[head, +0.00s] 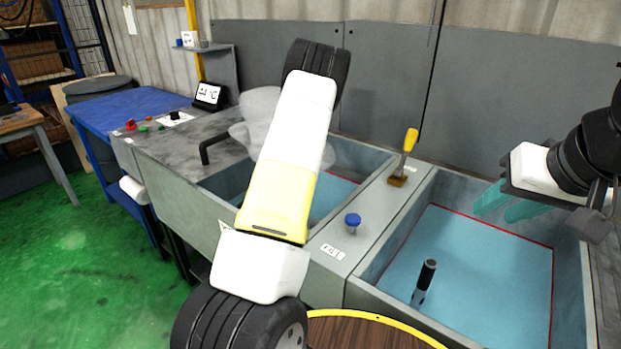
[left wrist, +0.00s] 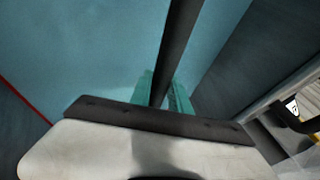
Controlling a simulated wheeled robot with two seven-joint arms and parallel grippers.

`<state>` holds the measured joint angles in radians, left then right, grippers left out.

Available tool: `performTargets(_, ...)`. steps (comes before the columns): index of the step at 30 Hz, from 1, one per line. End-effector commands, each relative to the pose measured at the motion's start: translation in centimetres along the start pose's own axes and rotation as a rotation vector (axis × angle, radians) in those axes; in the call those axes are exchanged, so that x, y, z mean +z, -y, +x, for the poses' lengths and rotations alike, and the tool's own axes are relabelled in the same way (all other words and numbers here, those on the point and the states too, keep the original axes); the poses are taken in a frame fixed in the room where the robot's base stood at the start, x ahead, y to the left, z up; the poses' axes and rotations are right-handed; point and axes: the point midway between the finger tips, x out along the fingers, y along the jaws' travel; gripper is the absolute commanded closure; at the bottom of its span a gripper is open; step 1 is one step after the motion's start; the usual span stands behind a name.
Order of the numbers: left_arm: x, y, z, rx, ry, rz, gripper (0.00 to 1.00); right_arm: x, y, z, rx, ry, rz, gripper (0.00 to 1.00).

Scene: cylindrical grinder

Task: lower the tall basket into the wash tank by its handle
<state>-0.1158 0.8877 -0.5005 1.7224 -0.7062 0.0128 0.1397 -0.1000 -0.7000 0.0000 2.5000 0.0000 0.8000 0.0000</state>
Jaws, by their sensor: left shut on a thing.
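In the left wrist view, my left gripper (left wrist: 164,92) is shut, its teal fingers on either side of a long dark bar (left wrist: 178,40), seemingly the tall basket's handle. The bar runs up out of the picture, and the basket's body cannot be made out. Blue tank floor or water shows behind it. In the head view, my left arm crosses the middle and hides this gripper and its load. The left wash tank (head: 228,190) lies partly behind that arm. My right gripper (head: 496,213) is open and empty over the right tank (head: 400,215).
A yellow lever (head: 409,142) and a blue knob (head: 352,221) stand on the divider between the tanks. A black spout (head: 215,146) is at the left tank's edge. A yellow-rimmed wooden top (head: 360,333) is at the front.

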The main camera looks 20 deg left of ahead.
Motion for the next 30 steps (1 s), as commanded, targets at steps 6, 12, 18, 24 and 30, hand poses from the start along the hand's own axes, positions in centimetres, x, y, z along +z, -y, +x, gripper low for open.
performTargets(6, -0.1, -0.1, 0.0, 0.001, -0.001, 0.003, 1.00, 0.0, 0.0, 0.0, 0.000, 0.000, 0.000, 0.64)
performTargets(12, 0.0, -0.2, 0.1, 0.002, 0.000, 0.004, 1.00, 0.0, 0.0, 0.0, 0.000, 0.000, 0.000, 0.64)
performTargets(18, 0.1, -0.4, 0.4, 0.003, 0.000, 0.004, 1.00, 0.0, 0.0, 0.0, 0.000, 0.000, 0.000, 0.64)
performTargets(24, 0.2, -0.7, 0.7, 0.004, 0.001, 0.005, 1.00, 0.0, 0.0, 0.0, 0.000, 0.000, 0.000, 0.64)
performTargets(30, 0.4, -0.8, 1.0, 0.004, 0.002, 0.005, 1.00, 0.0, 0.0, 0.0, 0.000, 0.000, 0.000, 0.64)
